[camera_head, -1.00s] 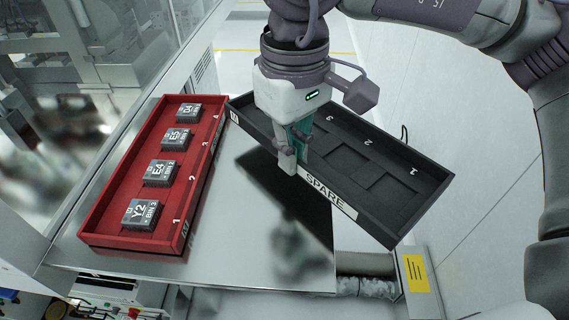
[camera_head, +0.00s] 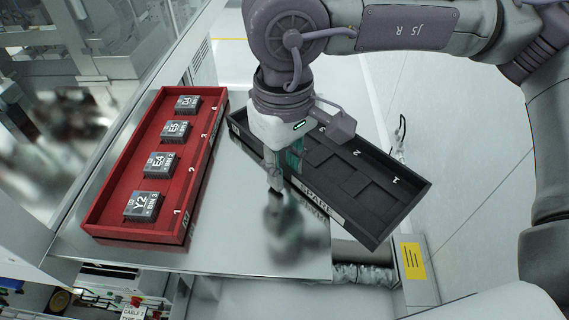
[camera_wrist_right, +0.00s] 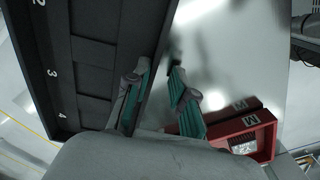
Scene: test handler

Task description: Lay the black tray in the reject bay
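The black tray (camera_head: 350,225), labelled SPARE with numbered empty pockets, lies slanted at the right side of the shiny metal surface; its right part reaches past that surface's edge in the picture. I cannot tell for sure whether it rests fully on something. My right gripper (camera_head: 283,172) is at the tray's near long wall, toward its left end. In the right wrist view the fingers (camera_wrist_right: 160,100) stand apart, one at the tray wall (camera_wrist_right: 158,60) and one outside it, with a gap between them. My left gripper is out of view. No reject bay marking is readable.
A red tray (camera_head: 187,222) with several labelled chips stands left of the black tray, close to its left end; it also shows in the right wrist view (camera_wrist_right: 262,140). The metal surface (camera_head: 225,250) is bare in front. A yellow label (camera_head: 412,262) is at lower right.

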